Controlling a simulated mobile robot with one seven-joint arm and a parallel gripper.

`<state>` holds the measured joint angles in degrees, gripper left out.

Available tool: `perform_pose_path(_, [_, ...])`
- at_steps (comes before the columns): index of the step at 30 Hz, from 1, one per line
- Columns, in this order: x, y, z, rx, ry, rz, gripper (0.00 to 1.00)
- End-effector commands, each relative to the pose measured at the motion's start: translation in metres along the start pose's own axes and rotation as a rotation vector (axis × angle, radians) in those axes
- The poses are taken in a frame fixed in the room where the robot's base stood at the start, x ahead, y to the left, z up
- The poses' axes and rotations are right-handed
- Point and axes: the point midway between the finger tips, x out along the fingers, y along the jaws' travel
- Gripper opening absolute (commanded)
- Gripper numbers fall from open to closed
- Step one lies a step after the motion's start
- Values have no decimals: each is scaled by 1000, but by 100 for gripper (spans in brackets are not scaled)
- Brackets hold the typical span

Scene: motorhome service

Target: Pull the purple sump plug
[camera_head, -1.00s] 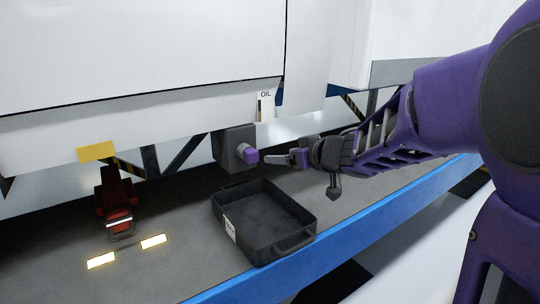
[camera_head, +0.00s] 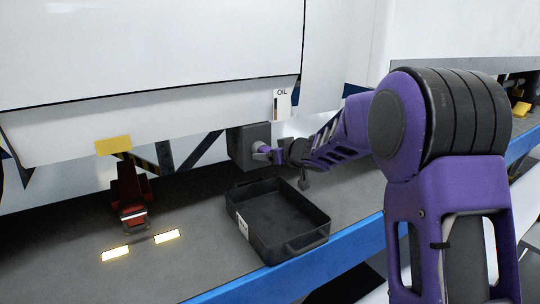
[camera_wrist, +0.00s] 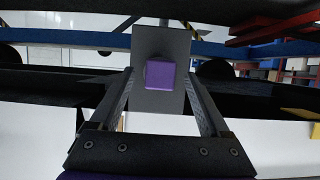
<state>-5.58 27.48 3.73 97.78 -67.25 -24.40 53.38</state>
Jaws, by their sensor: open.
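The purple sump plug (camera_head: 262,148) sits on the dark grey sump block (camera_head: 240,140) below the OIL label. In the wrist view the purple plug (camera_wrist: 160,75) shows as a square end in front of a grey plate (camera_wrist: 150,40). My gripper (camera_head: 274,153) is at the plug from the right. In the wrist view my gripper (camera_wrist: 159,82) is open, with one finger on each side of the plug and visible gaps. I cannot tell how far the fingertips reach along it. The head view partly hides the fingers.
A black drain tray (camera_head: 310,222) stands on the grey floor below the block. A red jack (camera_head: 130,196) stands to the left under a yellow tag (camera_head: 113,146). The white vehicle body (camera_head: 150,60) hangs above. A blue edge (camera_head: 340,243) runs along the front.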

Motion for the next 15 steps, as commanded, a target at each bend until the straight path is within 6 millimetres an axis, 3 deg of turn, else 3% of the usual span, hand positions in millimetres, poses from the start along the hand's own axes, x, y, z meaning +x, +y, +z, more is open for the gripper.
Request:
perform_pose_path(8, [1, 0, 0, 0, 0, 0, 80])
perform_pose_path(15, [1, 0, 0, 0, 0, 0, 37])
